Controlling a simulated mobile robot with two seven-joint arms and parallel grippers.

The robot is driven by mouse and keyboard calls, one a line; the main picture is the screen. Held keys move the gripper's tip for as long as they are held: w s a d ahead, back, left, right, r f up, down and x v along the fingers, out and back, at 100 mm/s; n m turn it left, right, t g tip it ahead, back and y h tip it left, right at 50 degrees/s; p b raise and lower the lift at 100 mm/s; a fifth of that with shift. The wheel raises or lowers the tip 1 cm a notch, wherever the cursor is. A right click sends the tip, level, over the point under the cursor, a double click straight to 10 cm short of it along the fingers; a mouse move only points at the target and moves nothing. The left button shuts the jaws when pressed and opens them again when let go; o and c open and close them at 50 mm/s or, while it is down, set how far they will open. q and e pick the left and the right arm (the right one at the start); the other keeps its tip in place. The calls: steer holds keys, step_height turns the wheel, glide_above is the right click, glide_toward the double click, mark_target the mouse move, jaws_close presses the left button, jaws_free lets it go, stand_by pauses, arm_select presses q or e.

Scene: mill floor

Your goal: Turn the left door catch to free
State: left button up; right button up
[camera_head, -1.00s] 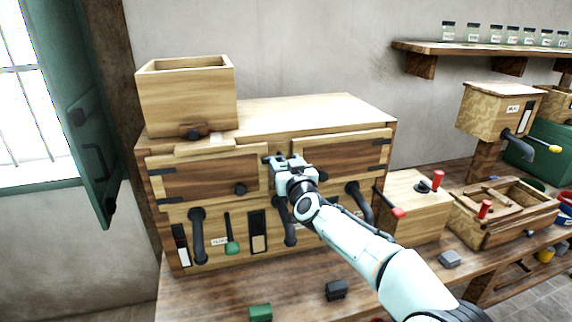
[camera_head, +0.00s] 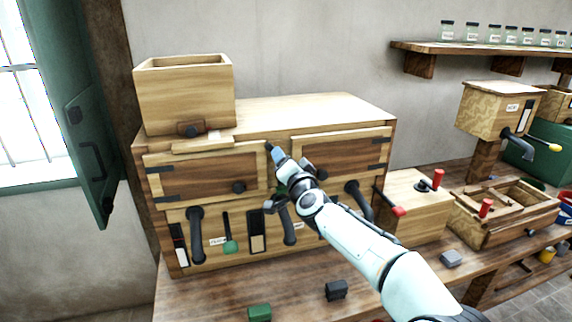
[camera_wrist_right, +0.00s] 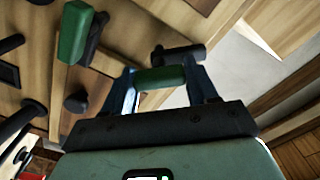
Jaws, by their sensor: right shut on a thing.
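The wooden cabinet has a left door (camera_head: 205,177) with a dark knob (camera_head: 238,187) and a right door (camera_head: 345,155). My right gripper (camera_head: 277,180) is at the left door's right edge, between the doors. In the right wrist view its two fingers (camera_wrist_right: 164,84) are shut on a small green piece, the door catch (camera_wrist_right: 158,77). A dark cylindrical part (camera_wrist_right: 178,54) lies just beyond it. In the head view my gripper mostly hides the catch, so its exact angle is hard to tell. My left gripper is out of view.
Dark curved handles (camera_head: 196,235) and a green-tipped lever (camera_head: 231,246) project from the cabinet front below the doors. The green tip also shows in the right wrist view (camera_wrist_right: 73,32). An open wooden box (camera_head: 185,100) stands on top. A red-tipped lever (camera_head: 398,212) projects at right.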

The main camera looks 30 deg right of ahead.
steer(key=shift+f+m+b, duration=0.1)
steer(key=shift+m+b, duration=0.35)
steer(key=shift+m, duration=1.75)
steer(key=o, duration=1)
steer(key=shift+c, duration=0.2)
steer(key=b+v, duration=0.1)
steer(key=v, duration=1.2)
steer(key=shift+s+b, duration=0.25)
steer(key=shift+b, duration=0.15)
steer(key=shift+d, duration=0.1)
